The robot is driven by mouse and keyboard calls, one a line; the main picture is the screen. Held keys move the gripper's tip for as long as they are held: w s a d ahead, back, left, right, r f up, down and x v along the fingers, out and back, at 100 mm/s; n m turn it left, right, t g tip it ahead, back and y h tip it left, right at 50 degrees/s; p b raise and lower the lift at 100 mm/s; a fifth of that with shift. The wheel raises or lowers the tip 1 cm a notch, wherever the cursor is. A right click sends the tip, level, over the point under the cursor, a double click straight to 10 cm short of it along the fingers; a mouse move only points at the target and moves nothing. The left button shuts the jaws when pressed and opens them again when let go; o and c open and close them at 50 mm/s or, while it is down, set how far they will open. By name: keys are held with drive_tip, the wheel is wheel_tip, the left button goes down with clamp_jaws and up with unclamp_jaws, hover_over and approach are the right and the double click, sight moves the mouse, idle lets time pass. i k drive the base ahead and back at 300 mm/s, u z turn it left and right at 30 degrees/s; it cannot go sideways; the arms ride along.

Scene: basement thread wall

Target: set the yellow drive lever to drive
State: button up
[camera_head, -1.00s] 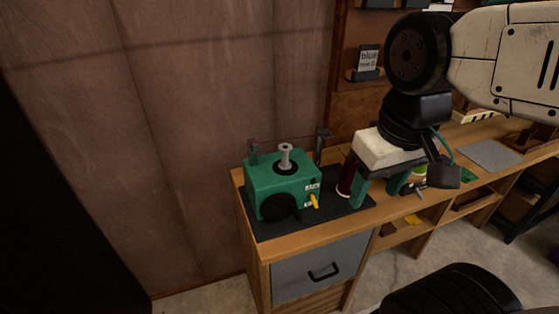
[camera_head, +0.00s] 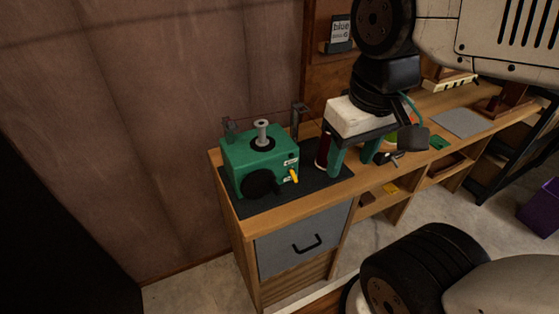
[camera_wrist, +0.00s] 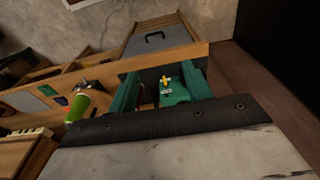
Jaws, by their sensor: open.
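The yellow drive lever (camera_head: 295,176) is a small tab low on the right part of the front of a green machine (camera_head: 240,165). The machine stands on a dark mat at the bench's left end, with a black round disc on its front and a grey spool on top. The lever also shows in the wrist view (camera_wrist: 166,82), between my green fingers. Its label is too small to read. My gripper (camera_head: 354,161) is open and empty, to the right of the machine and apart from the lever. The wrist view also shows my gripper (camera_wrist: 163,78).
A dark red spool (camera_head: 322,150) stands between the machine and my gripper. Two grey posts rise behind the machine. A grey drawer (camera_head: 300,240) with a black handle is below. Small tools and a grey pad (camera_head: 461,123) lie farther right on the bench. The floor in front is partly clear.

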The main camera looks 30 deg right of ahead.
sight(292, 176)
drive_tip(key=u, duration=2.3)
drive_tip(key=k, duration=2.05)
drive_tip(key=z, duration=1.85)
drive_tip(key=i, duration=0.65)
drive_tip(key=u, duration=1.25)
